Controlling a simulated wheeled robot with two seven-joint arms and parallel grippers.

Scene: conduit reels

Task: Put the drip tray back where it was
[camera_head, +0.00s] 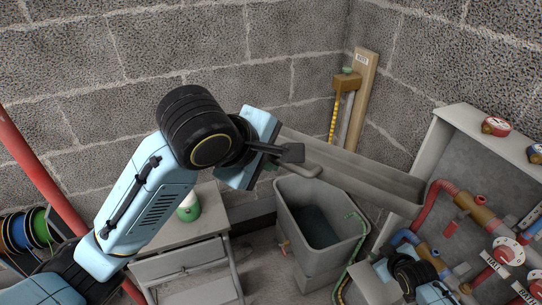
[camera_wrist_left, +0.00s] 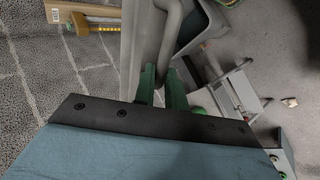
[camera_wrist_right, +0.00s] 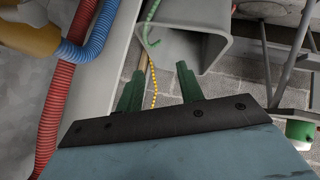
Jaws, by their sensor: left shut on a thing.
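The drip tray (camera_head: 365,178) is a long grey trough. In the head view it is held up in front of the block wall, above the grey bin, sloping down to the right. My left gripper (camera_head: 273,166) is at its left end, shut on its bent handle. The left wrist view shows the green fingers (camera_wrist_left: 160,88) around the grey handle (camera_wrist_left: 170,45), with the tray (camera_wrist_left: 135,45) beside it. My right gripper (camera_wrist_right: 158,88) is open and empty in the right wrist view, with the bin beyond it. In the head view only its wrist shows, at the lower right.
A grey bin (camera_head: 293,222) stands below the tray, a green-yellow hose over its edge. A small table (camera_head: 180,262) with a green-white container (camera_head: 188,207) is at left. An open cabinet (camera_head: 450,140) with pipes and valves is at right. A wooden board (camera_head: 362,95) leans in the corner.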

